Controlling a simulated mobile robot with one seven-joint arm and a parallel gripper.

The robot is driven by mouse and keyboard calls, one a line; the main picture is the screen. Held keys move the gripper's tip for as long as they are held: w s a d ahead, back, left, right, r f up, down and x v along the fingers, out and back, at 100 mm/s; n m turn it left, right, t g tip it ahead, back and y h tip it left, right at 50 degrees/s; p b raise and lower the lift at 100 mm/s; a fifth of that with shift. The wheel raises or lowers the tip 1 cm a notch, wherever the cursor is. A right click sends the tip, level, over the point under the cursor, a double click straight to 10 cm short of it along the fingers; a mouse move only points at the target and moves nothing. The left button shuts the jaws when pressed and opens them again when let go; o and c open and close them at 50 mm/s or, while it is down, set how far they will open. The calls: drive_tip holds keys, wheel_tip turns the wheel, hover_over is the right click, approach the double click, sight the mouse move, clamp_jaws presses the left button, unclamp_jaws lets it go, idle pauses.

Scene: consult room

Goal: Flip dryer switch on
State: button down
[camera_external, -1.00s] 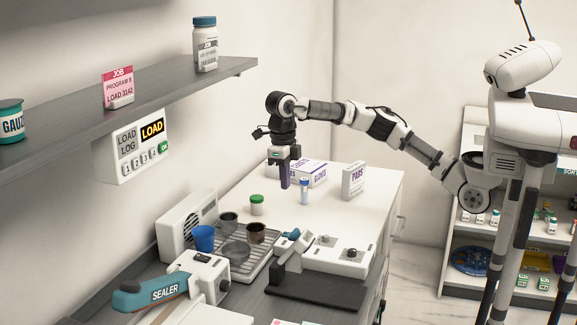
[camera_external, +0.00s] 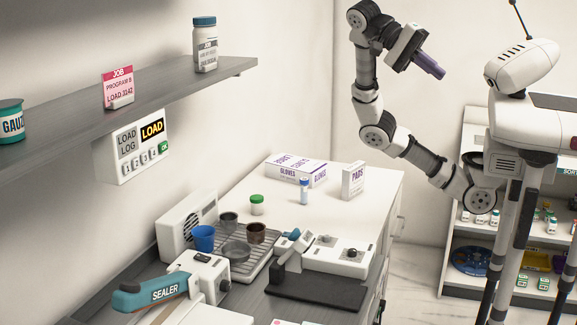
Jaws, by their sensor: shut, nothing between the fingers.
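My gripper (camera_external: 441,74) is raised high at the upper right, shut and empty, its purple-grey fingers pointing right and down. It is well away from the counter. A white louvred unit (camera_external: 174,232), which looks like the dryer, stands against the left wall behind a rack (camera_external: 262,262) holding cups and a dish. I cannot make out a switch on it or its position. A white box with dark knobs (camera_external: 350,255) stands right of the rack; no label on it is readable.
A blue cup (camera_external: 204,239) stands by the louvred unit. The sealer (camera_external: 165,292) is at the front left. A glove box (camera_external: 297,171), pads box (camera_external: 353,181) and small bottles stand at the back. A shelf (camera_external: 150,96) overhangs the left side.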

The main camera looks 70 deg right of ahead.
drive_tip(key=d+r+n+h, duration=0.3)
drive_tip(key=d+n+h, duration=0.3)
drive_tip(key=d, duration=0.6)
drive_tip(key=d+r+n+h, duration=0.35)
drive_tip(key=d+n, duration=0.35)
drive_tip(key=d, duration=0.5)
drive_tip(key=w+d+f+n+t+h, duration=0.1)
drive_tip(key=w+d+f+n+t, duration=0.3)
drive_tip(key=w, duration=0.4)
drive_tip(key=w+d+f+n+t+h, duration=0.2)
drive_tip(key=w+d+f+n, duration=0.2)
drive_tip(key=w+d+n, duration=0.3)
drive_tip(key=w+a+f+n+t+y, duration=0.2)
drive_tip(key=w+a+f+n, duration=0.15)
drive_tip(key=w+f, duration=0.4)
drive_tip(key=w+a+f+n+t+y, duration=0.1)
drive_tip(key=w+a+f+n+t, duration=0.25)
drive_tip(key=w+f, duration=0.45)
drive_tip(key=w+a+f+n+y, duration=0.3)
drive_tip(key=a+f, duration=0.5)
drive_tip(key=a, duration=0.3)
drive_tip(key=w+a+f+n+g+y, duration=0.1)
drive_tip(key=w+a+f+n+y, duration=0.2)
drive_tip(key=a+f, duration=0.6)
drive_tip(key=a+n+y, duration=0.1)
drive_tip(key=a, duration=0.2)
drive_tip(key=shift+w+a+n, duration=0.15)
drive_tip(key=shift+a+n, duration=0.15)
drive_tip(key=shift+n, duration=0.1)
